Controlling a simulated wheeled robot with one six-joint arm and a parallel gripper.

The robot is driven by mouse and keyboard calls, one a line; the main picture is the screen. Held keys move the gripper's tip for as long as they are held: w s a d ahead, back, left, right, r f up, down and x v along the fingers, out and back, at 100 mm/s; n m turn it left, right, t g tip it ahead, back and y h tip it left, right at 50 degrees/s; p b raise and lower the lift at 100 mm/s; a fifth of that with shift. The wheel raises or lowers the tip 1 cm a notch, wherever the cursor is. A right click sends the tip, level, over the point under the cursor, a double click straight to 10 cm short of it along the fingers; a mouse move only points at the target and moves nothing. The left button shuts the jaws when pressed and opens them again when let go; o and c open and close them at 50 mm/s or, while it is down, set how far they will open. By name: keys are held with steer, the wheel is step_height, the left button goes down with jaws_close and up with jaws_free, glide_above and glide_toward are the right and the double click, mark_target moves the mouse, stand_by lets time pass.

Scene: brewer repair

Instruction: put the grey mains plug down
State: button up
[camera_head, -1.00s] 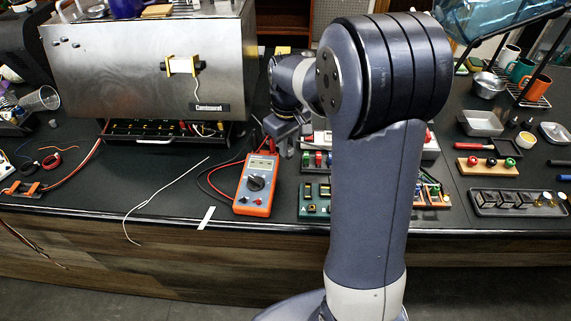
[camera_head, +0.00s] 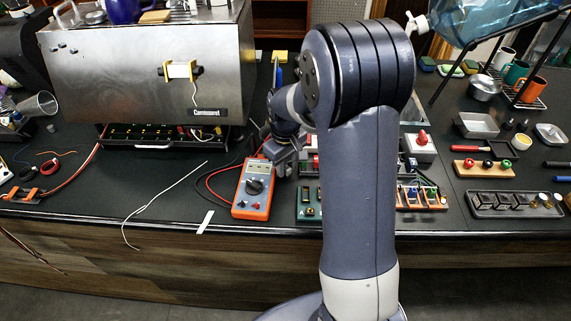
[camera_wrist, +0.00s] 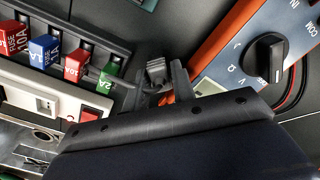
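My gripper (camera_head: 284,168) is low over the bench, just right of the orange multimeter (camera_head: 253,188). In the wrist view my gripper (camera_wrist: 167,76) has its two fingers close together between the meter and a row of fuses. A small grey ribbed block shows at the fingers, with a thin dark grey line running left from it. No mains plug can be made out clearly in the head view, where my arm covers that part of the bench.
Coloured fuses (camera_wrist: 45,50) stand in a black holder beside a white unit with a red switch (camera_wrist: 92,113). Red and black leads curve behind the meter. A steel machine (camera_head: 150,75) stands at the back left. The front left bench holds a loose white wire (camera_head: 160,200).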

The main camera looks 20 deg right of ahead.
mark_target(286, 166)
steer(key=shift+r, duration=0.1)
step_height(286, 166, up, 12)
steer(key=shift+b, duration=0.3)
stand_by(0.3)
stand_by(1.3)
